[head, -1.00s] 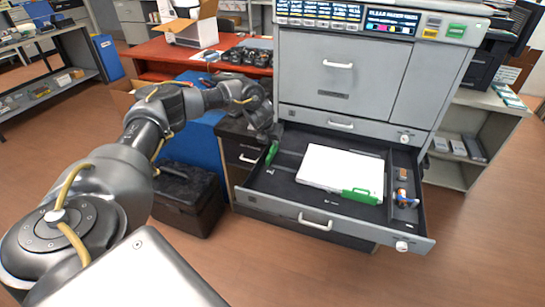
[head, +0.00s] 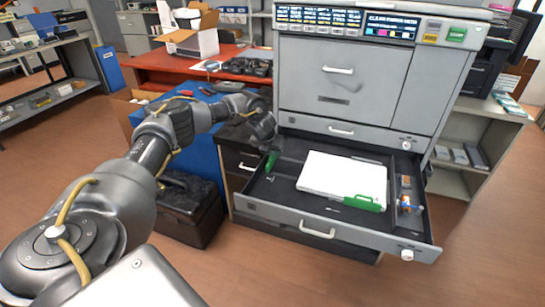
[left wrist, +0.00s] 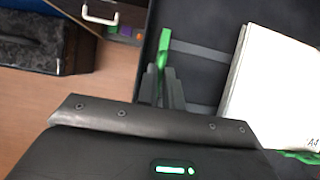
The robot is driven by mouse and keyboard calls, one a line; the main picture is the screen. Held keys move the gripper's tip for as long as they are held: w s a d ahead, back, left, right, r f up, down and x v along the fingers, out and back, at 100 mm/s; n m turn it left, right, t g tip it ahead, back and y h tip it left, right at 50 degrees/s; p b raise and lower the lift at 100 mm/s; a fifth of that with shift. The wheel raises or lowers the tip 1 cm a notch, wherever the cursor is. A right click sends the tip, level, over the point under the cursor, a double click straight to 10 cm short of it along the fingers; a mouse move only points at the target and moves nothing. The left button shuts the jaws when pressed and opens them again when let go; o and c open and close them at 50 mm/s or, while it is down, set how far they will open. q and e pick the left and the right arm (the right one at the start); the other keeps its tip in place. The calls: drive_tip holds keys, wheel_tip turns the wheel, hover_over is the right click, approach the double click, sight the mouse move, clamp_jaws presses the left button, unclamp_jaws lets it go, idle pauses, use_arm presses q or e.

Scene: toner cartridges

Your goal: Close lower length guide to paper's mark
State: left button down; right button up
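The lower drawer (head: 305,229) of the grey machine is pulled out. A white paper stack (head: 325,172) lies in it, and its "A4" corner label shows in the left wrist view (left wrist: 314,143). The green length guide (head: 272,161) stands at the drawer's left side, apart from the stack with bare tray between. A second green guide (head: 362,203) touches the stack's front right corner. My left gripper (head: 266,141) is at the left guide. In the left wrist view its fingers (left wrist: 161,84) are close together, with the green guide (left wrist: 164,48) between them. My right gripper is out of view.
A side compartment (head: 407,225) at the drawer's right holds small items. A dark cabinet (head: 240,150) and a black case (head: 187,207) stand left of the drawer. A red table (head: 150,64) is behind. The floor in front is clear.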

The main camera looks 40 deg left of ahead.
use_arm(q)
drive_tip(key=shift+w+d+p, duration=0.2)
drive_tip(key=shift+d, duration=0.3)
drive_tip(key=shift+w+d+p, duration=0.15)
drive_tip(key=shift+d+p, duration=0.05)
drive_tip(key=shift+d, duration=0.25)
drive_tip(key=shift+w+d+p, duration=0.15)
drive_tip(key=shift+w+d, duration=0.05)
drive_tip(key=shift+d, duration=0.4)
drive_tip(key=shift+w+d+p, duration=0.15)
drive_tip(key=shift+w+d, duration=0.05)
drive_tip(key=shift+d, duration=0.35)
drive_tip(key=shift+w+d+p, duration=0.2)
drive_tip(key=shift+w+d, duration=0.05)
drive_tip(key=shift+d, duration=0.45)
drive_tip(key=shift+w+d+p, duration=0.15)
drive_tip(key=shift+w+d, duration=0.05)
drive_tip(key=shift+d, duration=0.45)
drive_tip(key=shift+w+d, duration=0.3)
drive_tip(key=shift+d, duration=0.55)
drive_tip(key=shift+w+d, duration=0.3)
drive_tip(key=shift+d, duration=0.5)
drive_tip(key=shift+w+d, duration=0.3)
drive_tip(key=shift+d, duration=0.65)
drive_tip(key=shift+w+d, duration=0.3)
drive_tip(key=shift+d, duration=0.65)
drive_tip(key=c, duration=1.7)
unclamp_jaws()
drive_tip(key=shift+p, duration=0.3)
